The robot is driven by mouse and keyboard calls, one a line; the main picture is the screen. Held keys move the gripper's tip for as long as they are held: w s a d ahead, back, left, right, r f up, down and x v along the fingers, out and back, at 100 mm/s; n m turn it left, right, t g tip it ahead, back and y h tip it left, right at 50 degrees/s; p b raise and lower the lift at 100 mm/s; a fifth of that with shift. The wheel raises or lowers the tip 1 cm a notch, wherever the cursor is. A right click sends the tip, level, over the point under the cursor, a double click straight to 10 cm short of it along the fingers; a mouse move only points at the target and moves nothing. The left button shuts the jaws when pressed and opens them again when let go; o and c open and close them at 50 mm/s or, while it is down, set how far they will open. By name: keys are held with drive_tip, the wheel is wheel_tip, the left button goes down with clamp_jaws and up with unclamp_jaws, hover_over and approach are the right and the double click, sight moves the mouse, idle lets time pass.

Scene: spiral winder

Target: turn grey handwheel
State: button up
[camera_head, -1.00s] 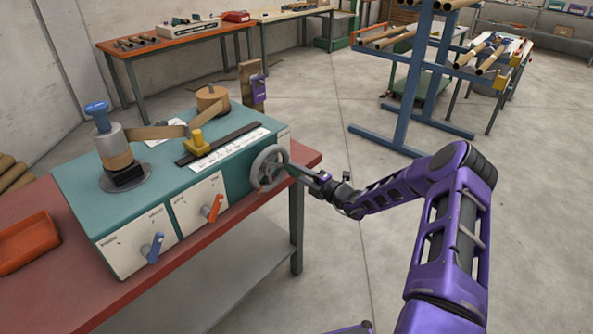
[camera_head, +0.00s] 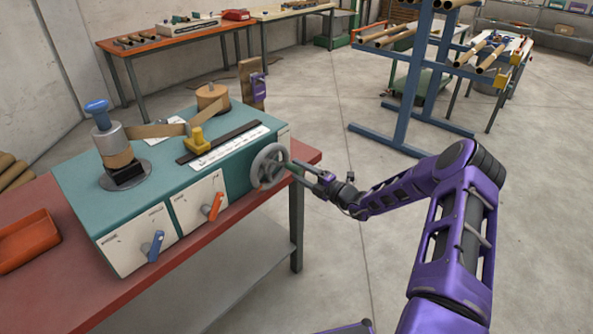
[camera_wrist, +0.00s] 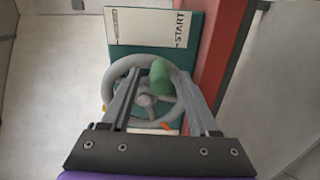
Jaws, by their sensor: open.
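The grey handwheel (camera_head: 256,170) is on the right end face of the teal spiral winder (camera_head: 235,178). In the wrist view its rim (camera_wrist: 110,78) and hub are seen face-on, with a green handle knob (camera_wrist: 160,76) standing out from it. My gripper (camera_head: 293,169) is open just right of the wheel. In the wrist view its two fingers (camera_wrist: 157,88) reach toward the wheel, with the green knob between or just beyond their tips. I cannot tell whether either finger touches it. The fingers cover parts of the rim.
The winder stands on a red bench (camera_head: 60,260). Its front has a red lever (camera_head: 213,207) and a blue lever (camera_head: 153,247). An orange tray (camera_head: 28,242) lies at left. A blue rack (camera_head: 405,100) stands behind my arm. The floor right of the bench is clear.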

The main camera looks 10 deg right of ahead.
drive_tip(key=v, duration=1.6)
